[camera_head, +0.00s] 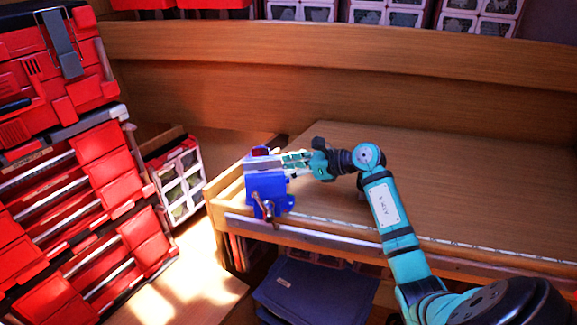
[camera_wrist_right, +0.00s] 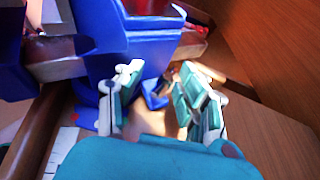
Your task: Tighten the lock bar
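A blue vise (camera_head: 270,187) is fixed at the left front corner of the wooden workbench. Its lock bar (camera_head: 266,207), a dull brownish metal handle, hangs at the front of the vise below the jaws. My right gripper (camera_head: 286,162) is at the right side of the vise, near jaw height, above and behind the lock bar. In the right wrist view its two fingers stand apart with nothing between them, pointing at the blue vise body (camera_wrist_right: 150,38). I cannot tell whether a fingertip touches the vise. I cannot make out the lock bar in that view. My left gripper is not in view.
The workbench top (camera_head: 470,185) is bare to the right of the vise. Red tool boxes (camera_head: 75,170) are stacked at the left. A blue case (camera_head: 315,292) lies below the bench edge.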

